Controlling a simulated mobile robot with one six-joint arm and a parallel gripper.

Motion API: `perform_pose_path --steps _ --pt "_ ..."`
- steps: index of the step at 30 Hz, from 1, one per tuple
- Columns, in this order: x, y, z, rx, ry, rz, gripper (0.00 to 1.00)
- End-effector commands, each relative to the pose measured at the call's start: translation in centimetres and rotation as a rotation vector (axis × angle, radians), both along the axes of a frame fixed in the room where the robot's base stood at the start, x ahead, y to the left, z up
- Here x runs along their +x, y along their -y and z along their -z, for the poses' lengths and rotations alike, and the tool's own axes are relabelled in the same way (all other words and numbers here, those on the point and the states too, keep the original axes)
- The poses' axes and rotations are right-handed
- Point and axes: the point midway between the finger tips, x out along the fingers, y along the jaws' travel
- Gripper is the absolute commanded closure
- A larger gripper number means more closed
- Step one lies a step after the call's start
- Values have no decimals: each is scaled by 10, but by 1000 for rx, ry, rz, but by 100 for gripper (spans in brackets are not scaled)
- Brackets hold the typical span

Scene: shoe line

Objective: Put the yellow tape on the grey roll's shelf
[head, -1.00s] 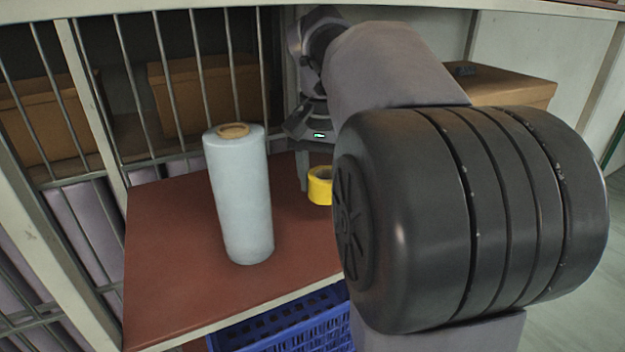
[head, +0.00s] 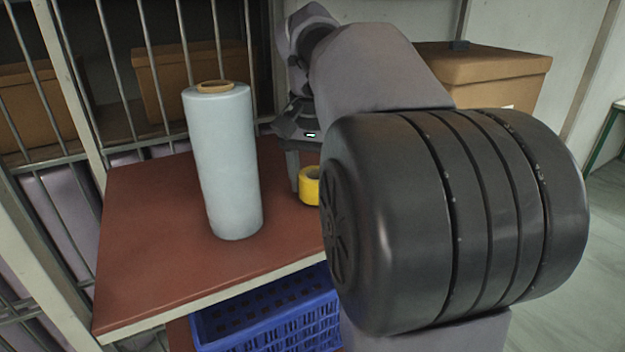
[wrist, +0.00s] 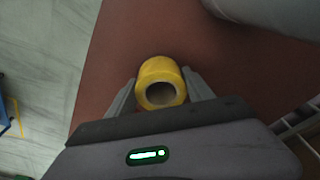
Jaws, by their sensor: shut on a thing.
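The yellow tape (head: 308,186) is at the red-brown shelf (head: 160,260), to the right of the grey roll (head: 225,165). In the wrist view the tape (wrist: 161,84) sits between the two fingers of my gripper (wrist: 160,88), which is shut on it. The tape's hole faces the wrist camera. The grey roll stands upright on the same shelf; part of it shows at the top right of the wrist view (wrist: 270,12). In the head view my arm hides the tape's right side. I cannot tell if the tape touches the shelf.
A blue crate (head: 270,318) sits below the shelf. Wire bars (head: 150,80) stand behind and to the left, with cardboard boxes (head: 190,75) beyond them. Another box (head: 490,75) is at the back right. The shelf's front left is bare.

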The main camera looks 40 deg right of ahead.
Motion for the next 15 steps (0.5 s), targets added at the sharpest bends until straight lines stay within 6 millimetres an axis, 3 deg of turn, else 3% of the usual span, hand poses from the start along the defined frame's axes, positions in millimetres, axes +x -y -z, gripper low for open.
perform_pose_path --steps 15 --pt "0 0 11 0 0 1 88"
